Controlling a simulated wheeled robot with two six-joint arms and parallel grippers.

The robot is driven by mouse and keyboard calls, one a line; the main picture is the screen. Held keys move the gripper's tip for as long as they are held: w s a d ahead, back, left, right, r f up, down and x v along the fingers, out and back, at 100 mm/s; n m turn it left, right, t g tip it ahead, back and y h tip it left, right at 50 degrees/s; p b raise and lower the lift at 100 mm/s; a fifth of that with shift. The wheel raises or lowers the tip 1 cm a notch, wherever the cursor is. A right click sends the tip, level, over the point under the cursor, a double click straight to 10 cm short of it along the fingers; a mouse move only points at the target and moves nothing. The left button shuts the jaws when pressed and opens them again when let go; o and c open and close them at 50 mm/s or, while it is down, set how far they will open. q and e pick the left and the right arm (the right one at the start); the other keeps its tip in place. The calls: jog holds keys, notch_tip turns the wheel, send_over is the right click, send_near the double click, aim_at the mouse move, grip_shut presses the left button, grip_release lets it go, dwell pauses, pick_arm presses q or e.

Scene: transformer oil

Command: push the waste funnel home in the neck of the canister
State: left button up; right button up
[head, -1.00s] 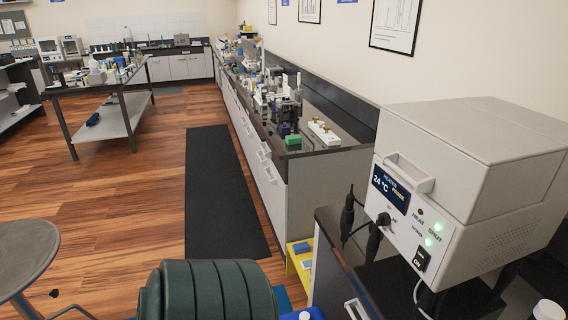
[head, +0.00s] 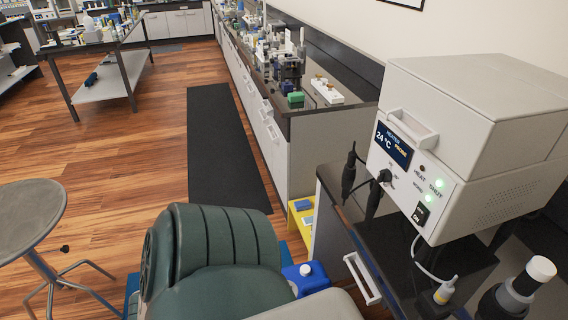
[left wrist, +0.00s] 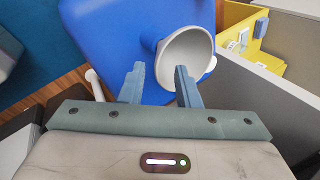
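The blue canister (left wrist: 110,40) fills the upper middle of the left wrist view. The white waste funnel (left wrist: 188,54) is at its neck, its wide mouth facing the camera; how deep its stem sits is hidden. My left gripper (left wrist: 160,84) is open, its two fingers apart with nothing between the tips. The right finger overlaps the funnel's lower rim in the picture; I cannot tell whether they touch. In the head view the blue canister (head: 315,284) shows at the bottom, with a white round part on top, partly hidden. My right gripper is not in view.
The heater box (head: 460,150) stands on the dark bench at the right, with a small bottle (head: 446,290) in front. A yellow step or bin (head: 300,222) stands beyond the canister. A stool (head: 30,215) is at the left. The black floor mat (head: 222,150) is clear.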

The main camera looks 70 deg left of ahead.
pick_arm(q)
jog(key=v, duration=0.5)
jog(key=shift+d+r, duration=0.1)
jog(key=shift+r, duration=0.15)
dwell(0.3)
